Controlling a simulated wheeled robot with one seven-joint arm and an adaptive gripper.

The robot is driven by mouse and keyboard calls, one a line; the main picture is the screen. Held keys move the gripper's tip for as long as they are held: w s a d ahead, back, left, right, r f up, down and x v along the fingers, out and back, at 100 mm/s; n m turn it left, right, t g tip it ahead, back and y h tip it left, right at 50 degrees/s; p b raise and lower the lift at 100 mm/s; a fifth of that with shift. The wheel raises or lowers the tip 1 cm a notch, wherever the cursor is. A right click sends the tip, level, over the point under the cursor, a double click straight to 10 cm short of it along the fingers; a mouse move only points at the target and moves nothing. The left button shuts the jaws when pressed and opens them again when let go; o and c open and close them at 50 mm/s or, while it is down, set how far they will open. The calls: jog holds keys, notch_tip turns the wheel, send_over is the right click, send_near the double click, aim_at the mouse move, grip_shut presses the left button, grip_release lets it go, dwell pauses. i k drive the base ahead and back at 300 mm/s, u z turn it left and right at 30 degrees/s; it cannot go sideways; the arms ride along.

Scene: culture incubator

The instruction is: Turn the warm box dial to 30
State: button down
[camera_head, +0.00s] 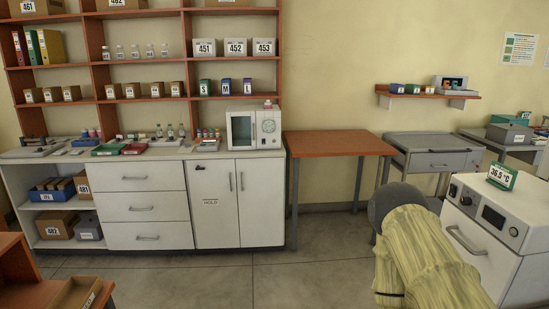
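A small white box-shaped appliance (254,128) stands on the white counter, with a window on its left and a round dial (268,126) on its right face. A larger white unit (488,240) stands at the right edge, with small round knobs (465,201) and a dark display on its sloped panel. A green-framed card reading 36.5 °C (502,176) stands on top of it. I cannot tell which of the two is the warm box. The dial markings are too small to read. No gripper fingers show.
A yellow ribbed shape (425,262) with a grey rounded end stands in front of the larger unit and hides part of it; I cannot tell what it is. An orange-topped table (338,143) and a grey drawer table (433,142) stand along the wall. The middle floor is clear.

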aim_at(464, 201)
jog(key=u, duration=0.7)
jog(key=k, duration=0.8)
jog(key=z, duration=0.7)
jog(key=i, duration=1)
